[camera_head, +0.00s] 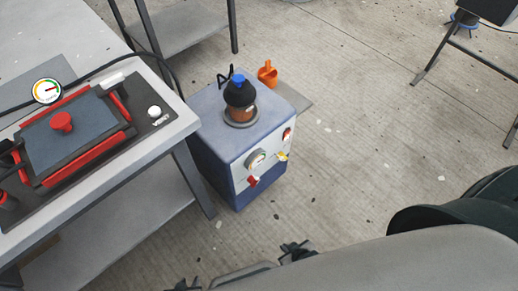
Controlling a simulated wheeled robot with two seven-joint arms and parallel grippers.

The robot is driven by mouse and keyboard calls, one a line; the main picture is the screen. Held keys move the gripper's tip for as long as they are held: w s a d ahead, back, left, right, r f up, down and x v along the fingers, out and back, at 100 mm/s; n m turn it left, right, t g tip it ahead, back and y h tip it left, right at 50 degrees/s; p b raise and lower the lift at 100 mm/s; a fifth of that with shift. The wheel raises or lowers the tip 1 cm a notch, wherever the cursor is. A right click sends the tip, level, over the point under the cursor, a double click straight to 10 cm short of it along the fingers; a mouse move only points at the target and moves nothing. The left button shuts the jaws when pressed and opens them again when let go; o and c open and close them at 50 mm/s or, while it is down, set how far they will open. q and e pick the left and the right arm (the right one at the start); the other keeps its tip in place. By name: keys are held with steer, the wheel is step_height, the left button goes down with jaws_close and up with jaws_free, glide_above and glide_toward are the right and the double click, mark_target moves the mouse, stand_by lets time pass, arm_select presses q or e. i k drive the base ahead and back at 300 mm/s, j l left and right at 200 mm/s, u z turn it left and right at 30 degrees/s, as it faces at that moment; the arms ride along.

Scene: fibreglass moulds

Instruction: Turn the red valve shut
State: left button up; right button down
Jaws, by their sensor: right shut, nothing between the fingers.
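The blue-grey pump box (213,140) stands on the floor right of the table. A small red valve handle (253,181) sits low on its white front panel, below a round gauge (256,158). A yellow handle (282,156) and a red switch-like part (287,134) are further right on the panel. My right gripper (295,252) is at the bottom, in front of the box and apart from it, shut and empty. A dark bit of my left gripper (182,286) shows at the bottom edge; its fingers are mostly cut off.
A table (165,140) at the left carries a mould with red clamps (75,163), a red knob (61,121) and a gauge (46,91).

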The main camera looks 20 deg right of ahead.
mark_target(254, 180)
steer(key=k+l, duration=0.2)
steer(key=l, duration=0.25)
steer(key=k+l+u, duration=0.1)
steer(key=l, duration=0.35)
steer(key=k+l, duration=0.25)
steer(key=l, duration=0.15)
steer(key=k+l, duration=0.2)
steer(key=l, duration=0.25)
steer(key=k+l+u, duration=0.1)
steer(key=l, duration=0.3)
steer(key=k+l, duration=0.3)
steer(key=i+l+u, duration=0.05)
steer(key=l, duration=0.05)
